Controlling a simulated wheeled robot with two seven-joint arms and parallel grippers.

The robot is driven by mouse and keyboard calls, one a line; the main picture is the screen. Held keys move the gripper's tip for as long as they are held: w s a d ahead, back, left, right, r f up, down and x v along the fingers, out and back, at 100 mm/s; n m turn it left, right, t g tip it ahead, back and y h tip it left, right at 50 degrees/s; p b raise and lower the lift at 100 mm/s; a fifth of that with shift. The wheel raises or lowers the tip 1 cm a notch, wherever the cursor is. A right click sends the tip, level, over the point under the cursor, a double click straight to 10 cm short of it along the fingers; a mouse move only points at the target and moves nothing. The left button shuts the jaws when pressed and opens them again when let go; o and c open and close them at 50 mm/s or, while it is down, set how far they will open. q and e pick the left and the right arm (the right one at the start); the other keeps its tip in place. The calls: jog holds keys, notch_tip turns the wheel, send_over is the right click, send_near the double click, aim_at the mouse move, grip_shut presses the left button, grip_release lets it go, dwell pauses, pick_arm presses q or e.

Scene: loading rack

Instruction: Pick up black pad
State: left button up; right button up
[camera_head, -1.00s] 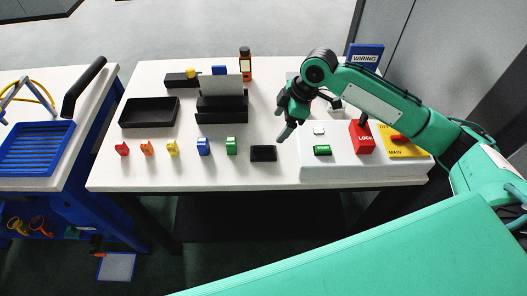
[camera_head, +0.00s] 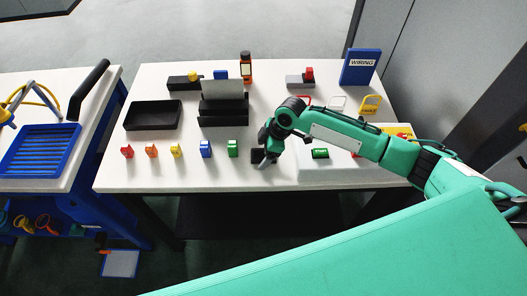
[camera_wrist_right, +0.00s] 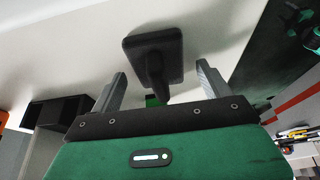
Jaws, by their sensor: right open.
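The black pad (camera_head: 256,156) lies on the white table, to the right of the green block, and my right gripper partly hides it in the head view. My right gripper (camera_head: 265,161) is low over the table, just beside or over the pad's right part. In the right wrist view, the black pad (camera_wrist_right: 155,42) is ahead of the open fingers (camera_wrist_right: 161,88), roughly centred between them, with a dark narrow shape running from it toward the gripper. The fingers look empty; whether they touch the pad is not clear. My left gripper is out of view.
A row of small coloured blocks ends in a green one (camera_head: 233,149) just left of the pad. A white control box (camera_head: 325,172) stands close on the right. A black tray (camera_head: 153,115) and black holder (camera_head: 223,116) sit farther back. The table's front edge is near.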

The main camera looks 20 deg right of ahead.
jog(key=shift+f, duration=0.2)
jog(key=c, duration=1.1)
jog(key=shift+r, duration=0.2)
notch_tip(320, 180, up, 20)
jog(key=b, duration=0.4)
jog(key=shift+f, duration=0.1)
